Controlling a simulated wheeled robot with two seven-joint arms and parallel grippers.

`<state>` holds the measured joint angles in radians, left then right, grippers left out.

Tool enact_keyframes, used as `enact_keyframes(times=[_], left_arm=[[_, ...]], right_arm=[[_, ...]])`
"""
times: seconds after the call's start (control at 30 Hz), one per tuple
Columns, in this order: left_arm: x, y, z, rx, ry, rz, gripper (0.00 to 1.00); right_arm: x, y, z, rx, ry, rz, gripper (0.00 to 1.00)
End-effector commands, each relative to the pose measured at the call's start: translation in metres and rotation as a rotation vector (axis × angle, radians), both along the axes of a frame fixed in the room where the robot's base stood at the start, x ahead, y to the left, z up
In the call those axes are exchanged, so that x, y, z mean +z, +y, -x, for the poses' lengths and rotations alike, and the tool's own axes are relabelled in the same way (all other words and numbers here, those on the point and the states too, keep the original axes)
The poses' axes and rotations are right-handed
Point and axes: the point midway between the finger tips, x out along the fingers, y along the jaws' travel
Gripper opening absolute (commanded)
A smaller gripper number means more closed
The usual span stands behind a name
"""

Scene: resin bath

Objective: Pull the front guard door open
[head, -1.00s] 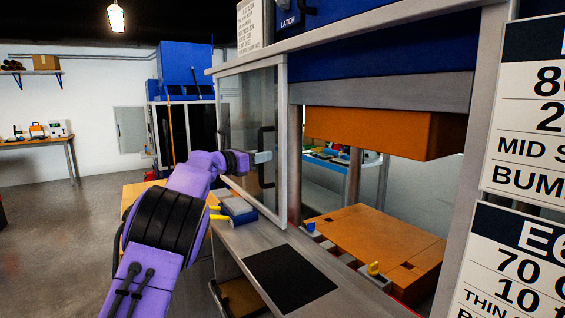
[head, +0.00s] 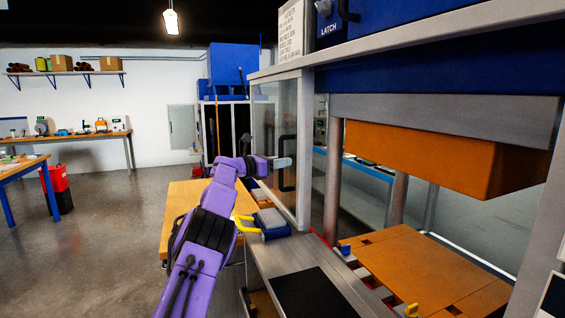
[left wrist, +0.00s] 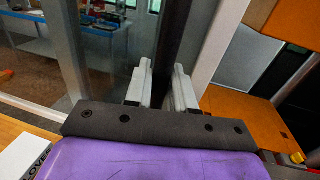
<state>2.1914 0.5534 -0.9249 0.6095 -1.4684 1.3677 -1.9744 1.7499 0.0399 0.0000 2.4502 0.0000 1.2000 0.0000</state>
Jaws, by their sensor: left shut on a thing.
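The front guard door (head: 304,150) is a clear panel in a pale grey frame, standing at the left of the press opening. A gap shows between its right frame edge and the press post (head: 333,180). Its black upright handle (head: 282,180) is on the near face. My left gripper (head: 284,163) reaches the handle from the left in the head view. In the left wrist view the handle (left wrist: 174,40) runs up between the two grey fingers (left wrist: 160,88), which are shut on it. My right gripper is not in view.
Below the door is a grey ledge with a black mat (head: 312,292). A blue-and-grey block with a yellow handle (head: 272,225) sits at the ledge's left end. A wooden table (head: 195,205) stands behind my left arm. The orange press bed (head: 425,265) is open to view.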

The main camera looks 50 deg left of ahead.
Motion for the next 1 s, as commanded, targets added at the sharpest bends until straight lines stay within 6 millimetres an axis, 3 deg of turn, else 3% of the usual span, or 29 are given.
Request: enact_keyframes(times=[0.03,0.07,0.1,0.43,0.7,0.83,1.0], left_arm=[[0.000,0.000,0.000,-0.001,-0.002,0.000,0.27],[0.000,0.000,0.000,-0.001,-0.002,0.000,0.37],[0.000,0.000,0.000,-0.001,-0.002,0.000,0.40],[-0.003,0.002,0.006,0.002,-0.002,-0.001,0.40],[-0.007,0.012,0.065,0.001,-0.004,0.001,0.40],[-0.005,0.017,0.089,0.000,-0.002,0.001,0.40],[-0.001,0.020,0.102,-0.001,-0.001,0.000,0.40]], right_arm=[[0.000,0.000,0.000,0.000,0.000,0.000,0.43],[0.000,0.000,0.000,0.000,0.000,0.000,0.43],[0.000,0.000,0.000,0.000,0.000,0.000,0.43],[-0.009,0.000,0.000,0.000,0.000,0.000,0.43],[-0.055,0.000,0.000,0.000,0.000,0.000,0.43],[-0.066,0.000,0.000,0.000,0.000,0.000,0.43],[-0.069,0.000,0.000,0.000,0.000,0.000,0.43]])
